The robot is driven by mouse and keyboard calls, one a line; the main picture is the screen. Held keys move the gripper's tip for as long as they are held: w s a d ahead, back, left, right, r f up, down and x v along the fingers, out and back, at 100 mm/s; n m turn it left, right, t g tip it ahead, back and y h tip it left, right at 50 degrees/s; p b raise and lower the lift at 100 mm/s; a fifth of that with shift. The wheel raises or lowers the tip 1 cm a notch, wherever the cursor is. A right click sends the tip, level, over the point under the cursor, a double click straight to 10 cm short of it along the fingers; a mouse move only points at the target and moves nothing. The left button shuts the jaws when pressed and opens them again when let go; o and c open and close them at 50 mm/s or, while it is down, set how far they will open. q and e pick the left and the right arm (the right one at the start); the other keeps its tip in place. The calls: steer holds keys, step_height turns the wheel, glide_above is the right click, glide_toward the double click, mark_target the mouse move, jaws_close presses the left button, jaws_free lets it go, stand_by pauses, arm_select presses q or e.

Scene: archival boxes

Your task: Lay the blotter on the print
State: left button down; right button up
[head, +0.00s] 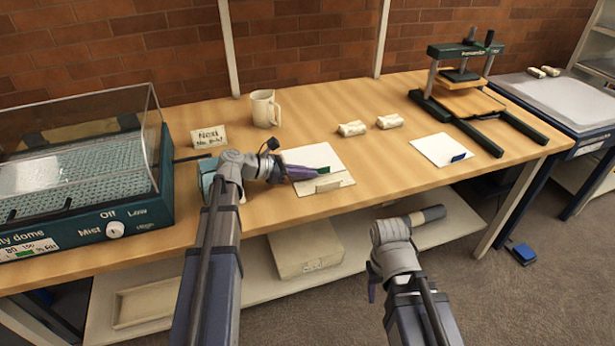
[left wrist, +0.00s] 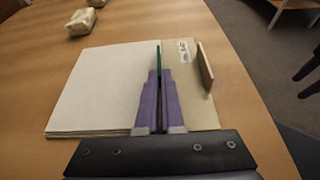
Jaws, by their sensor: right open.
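My left gripper (head: 300,172) is low over the table at a white sheet stack (head: 313,157). Its purple fingers are close together on a thin green tab (head: 323,170) at the stack's right edge. In the left wrist view the green tab (left wrist: 159,62) stands up between the fingertips (left wrist: 160,85). The stack (left wrist: 105,88), seemingly the blotter, lies flat. Another white sheet with a blue tab (head: 440,148) lies near the press; I cannot tell whether it is the print. My right gripper (head: 371,292) is open in front of the table, mostly hidden by its arm.
A clear-lidded dome box (head: 75,215) stands at left. A mug (head: 265,108), a card (head: 209,137) and two pale blocks (head: 352,128) stand behind. A press (head: 462,85) is at back right. A labelled beige board (left wrist: 197,105) with an upright wooden piece (left wrist: 206,68) adjoins the stack.

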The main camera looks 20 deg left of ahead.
arm_select(q)
steer(key=shift+f, duration=0.15)
steer(key=c, duration=1.1)
jaws_free()
steer(key=shift+o, duration=0.2)
steer(key=shift+s+a+r, duration=0.15)
steer(key=shift+a+r, duration=0.05)
steer(key=shift+r, duration=0.2)
steer(key=p+v, duration=0.4)
steer(key=v, duration=0.6)
steer(key=shift+s+a+r, duration=0.1)
steer(key=shift+a, duration=0.05)
steer(key=shift+s+a+r+p, duration=0.1)
steer(key=shift+s+a+p, duration=0.2)
steer(key=shift+a, duration=0.1)
